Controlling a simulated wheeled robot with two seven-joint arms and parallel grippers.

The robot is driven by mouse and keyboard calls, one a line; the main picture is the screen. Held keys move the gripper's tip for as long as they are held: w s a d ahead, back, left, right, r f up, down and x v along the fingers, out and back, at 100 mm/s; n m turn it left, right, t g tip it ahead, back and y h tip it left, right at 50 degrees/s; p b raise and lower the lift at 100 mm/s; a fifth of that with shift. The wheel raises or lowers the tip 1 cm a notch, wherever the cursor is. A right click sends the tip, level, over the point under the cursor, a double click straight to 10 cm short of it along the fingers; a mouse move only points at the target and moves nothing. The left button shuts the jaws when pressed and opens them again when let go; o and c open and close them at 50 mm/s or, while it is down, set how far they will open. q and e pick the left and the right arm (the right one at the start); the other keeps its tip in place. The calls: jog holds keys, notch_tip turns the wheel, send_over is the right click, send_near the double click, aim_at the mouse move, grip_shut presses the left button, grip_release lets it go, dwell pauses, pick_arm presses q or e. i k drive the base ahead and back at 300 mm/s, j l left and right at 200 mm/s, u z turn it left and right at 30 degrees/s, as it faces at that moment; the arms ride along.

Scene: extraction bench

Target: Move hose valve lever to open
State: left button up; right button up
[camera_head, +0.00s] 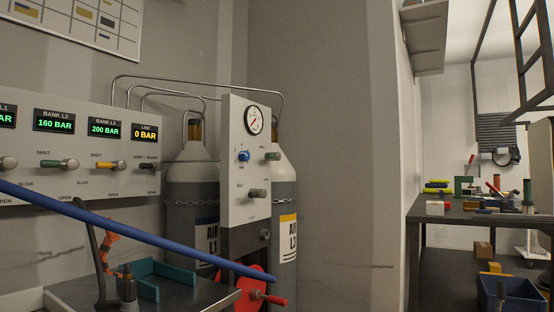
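A narrow upright panel (232,190) stands between two grey gas cylinders. It carries a round gauge (254,120), a blue knob (243,156), an upper grey-green lever (272,156) and a lower grey lever (257,193). Both levers point to the right. The small labels there are too blurred to tell which one is the hose valve lever. Neither of my grippers is in view.
A long blue bar or hose (140,231) crosses the lower left, in front of the panel's foot. A wall panel (85,188) with levers and pressure displays is at left. A red handle (276,300) is at bottom centre. A dark workbench (480,217) stands right.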

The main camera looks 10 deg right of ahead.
aim_at(271, 156)
jog(key=l+u, duration=0.1)
jog(key=u, duration=0.25)
jog(key=l+u, duration=0.1)
jog(key=u, duration=0.25)
jog(key=i+l+u, duration=0.1)
jog(key=u, duration=0.25)
jog(key=l+u, duration=0.3)
jog(key=l, duration=0.2)
jog(key=l+u, duration=0.25)
jog(key=l, duration=0.25)
jog(key=k+l+u, duration=0.15)
jog(key=l+u, duration=0.15)
jog(key=l, duration=0.15)
